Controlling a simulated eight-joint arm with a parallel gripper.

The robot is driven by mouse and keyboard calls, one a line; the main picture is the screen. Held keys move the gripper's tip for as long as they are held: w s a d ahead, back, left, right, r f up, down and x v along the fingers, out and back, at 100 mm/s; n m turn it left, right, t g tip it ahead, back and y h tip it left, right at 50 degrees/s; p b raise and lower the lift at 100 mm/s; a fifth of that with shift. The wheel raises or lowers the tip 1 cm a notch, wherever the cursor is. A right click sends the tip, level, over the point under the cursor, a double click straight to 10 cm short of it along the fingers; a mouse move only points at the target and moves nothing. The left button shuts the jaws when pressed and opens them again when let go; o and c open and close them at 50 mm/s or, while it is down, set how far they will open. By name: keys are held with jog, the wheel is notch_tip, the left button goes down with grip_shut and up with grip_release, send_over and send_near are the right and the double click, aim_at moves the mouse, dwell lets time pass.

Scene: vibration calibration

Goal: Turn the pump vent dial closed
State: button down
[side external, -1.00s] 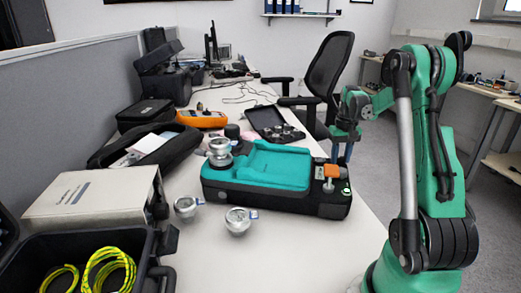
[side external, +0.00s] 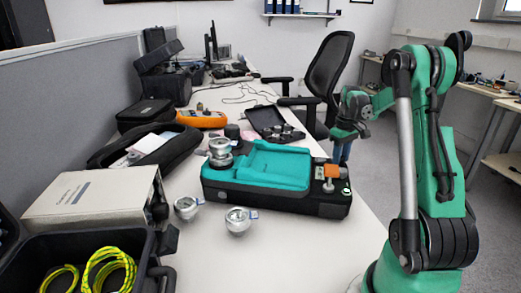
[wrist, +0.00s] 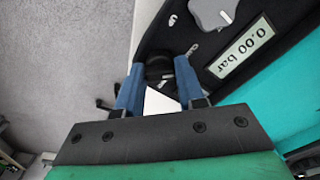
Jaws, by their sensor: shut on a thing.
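The pump (side external: 265,175) is a black case with a teal top on the white table. The vent dial (wrist: 158,68) appears as a dark round knob at the pump's edge, between my blue fingertips. My gripper (side external: 341,155) is at the pump's far right end, pointing down. In the wrist view, my gripper (wrist: 158,75) is shut on the dial, one finger on each side. The dial is hidden in the side view, so its turn position cannot be told.
Two round metal gauges (side external: 238,220) (side external: 186,208) stand in front of the pump, and another metal piece (side external: 220,150) is on its left end. A grey box (side external: 95,198) and an open case with yellow cable (side external: 110,268) are at left. The front right table is clear.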

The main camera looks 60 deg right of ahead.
jog(key=c, duration=0.5)
grip_release()
jog(key=shift+c, duration=0.2)
jog(key=shift+r, duration=2.85)
